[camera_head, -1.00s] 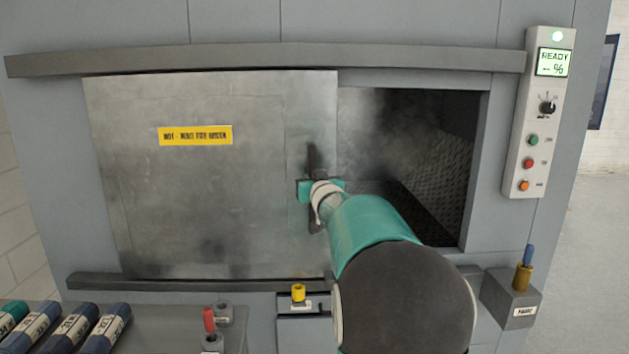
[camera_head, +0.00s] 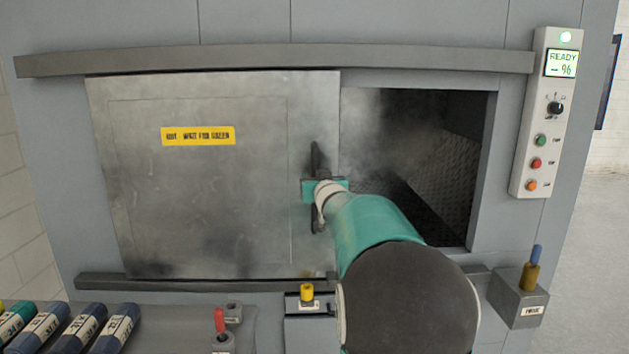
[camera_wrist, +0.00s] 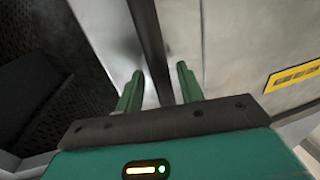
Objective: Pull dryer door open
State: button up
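The dryer door (camera_head: 215,220) is a grey metal sliding panel with a yellow label (camera_head: 198,136). It stands partly slid to the left, and the dark dryer opening (camera_head: 450,160) shows to its right. A dark upright bar handle (camera_head: 315,158) sits near the door's right edge. My gripper (camera_head: 325,190) is at the handle. In the wrist view, the handle (camera_wrist: 148,40) runs between the two green fingers of my gripper (camera_wrist: 158,88), with small gaps seeming to show on both sides. The fingers look open around it. My arm hides the opening's lower left part.
A rail (camera_head: 270,58) runs above the door and a lower track (camera_head: 180,283) below it. A control panel (camera_head: 545,115) reading READY is on the right.

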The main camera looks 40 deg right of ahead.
jog(key=v, duration=1.3)
jog(key=shift+s+a, duration=0.15)
jog(key=shift+s, duration=0.15)
jog(key=s+a+f+n+g+y, duration=0.1)
jog(key=s+a+f+g+y, duration=0.1)
jog(key=s+a+f, duration=0.4)
jog(key=s+a+f+n+g+y, duration=0.2)
jog(key=s+a+f+g, duration=0.3)
jog(key=a, duration=1)
jog(key=s+a+f+n+g+y, duration=0.1)
jog(key=s+a+f+g+y, duration=0.2)
jog(key=s+a+f, duration=0.4)
jog(key=s+a+g, duration=0.1)
jog(key=s+a, duration=0.2)
jog(key=s, duration=0.1)
jog(key=shift+a+n, duration=0.15)
jog(key=shift+n, duration=0.15)
